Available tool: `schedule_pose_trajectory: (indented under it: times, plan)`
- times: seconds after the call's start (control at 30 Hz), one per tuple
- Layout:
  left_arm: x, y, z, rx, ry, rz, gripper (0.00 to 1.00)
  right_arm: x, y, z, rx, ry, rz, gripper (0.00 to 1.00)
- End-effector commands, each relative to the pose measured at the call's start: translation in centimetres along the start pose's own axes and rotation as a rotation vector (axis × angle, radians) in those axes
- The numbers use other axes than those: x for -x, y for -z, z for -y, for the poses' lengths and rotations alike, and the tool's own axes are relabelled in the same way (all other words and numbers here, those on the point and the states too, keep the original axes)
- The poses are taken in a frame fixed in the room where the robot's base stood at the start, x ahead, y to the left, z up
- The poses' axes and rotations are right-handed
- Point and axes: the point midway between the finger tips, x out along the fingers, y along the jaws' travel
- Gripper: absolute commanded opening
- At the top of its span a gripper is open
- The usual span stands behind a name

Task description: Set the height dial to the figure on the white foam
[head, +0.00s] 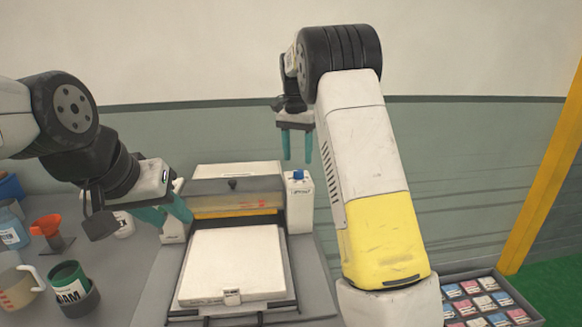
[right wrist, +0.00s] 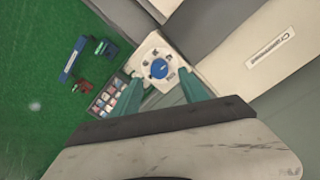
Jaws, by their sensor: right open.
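The white foam (head: 235,262) is a flat slab on the bed of the machine. A small tag (head: 232,297) is at its front edge, and its figure is too small to read. The blue height dial (head: 298,174) is on the white housing right of the machine's opening. In the right wrist view the dial (right wrist: 159,68) is on a white panel with small dark marks around it. My right gripper (head: 298,158) is open and empty above the dial, which shows between its fingers. My left gripper (head: 166,214) hangs left of the machine, apart from the foam; its finger gap is unclear.
A tray of small cards (head: 487,302) lies at lower right. A yellow post (head: 545,170) stands at the right. My right arm covers part of the view.

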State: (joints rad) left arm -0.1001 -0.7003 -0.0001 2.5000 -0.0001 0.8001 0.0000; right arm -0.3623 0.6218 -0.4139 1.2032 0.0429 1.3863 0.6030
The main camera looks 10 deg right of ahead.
Motion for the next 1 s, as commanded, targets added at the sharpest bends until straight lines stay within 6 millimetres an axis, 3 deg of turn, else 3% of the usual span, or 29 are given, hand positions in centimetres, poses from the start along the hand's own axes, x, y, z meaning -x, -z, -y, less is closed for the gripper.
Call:
schedule_pose_trajectory:
  times: [0.1,0.3,0.63,0.9,1.0]
  plan:
    - [0.0,0.0,0.0,0.0,0.0,0.0,0.36,-2.1,-0.1,-0.1,0.0,-0.002,0.002,0.52]
    - [0.0,0.0,0.0,0.0,0.0,0.0,0.36,-4.2,0.0,-0.1,0.001,0.0,-0.001,0.52]
    - [0.0,0.0,0.0,0.0,0.0,0.0,0.36,-4.7,0.0,-0.1,0.001,0.001,-0.001,0.52]
    - [0.0,0.0,0.0,0.0,0.0,0.0,0.36,-4.7,0.0,0.0,0.001,0.001,-0.001,0.01]
    - [0.0,0.0,0.0,0.0,0.0,0.0,0.36,-4.7,0.0,0.0,0.001,0.001,-0.001,0.0]
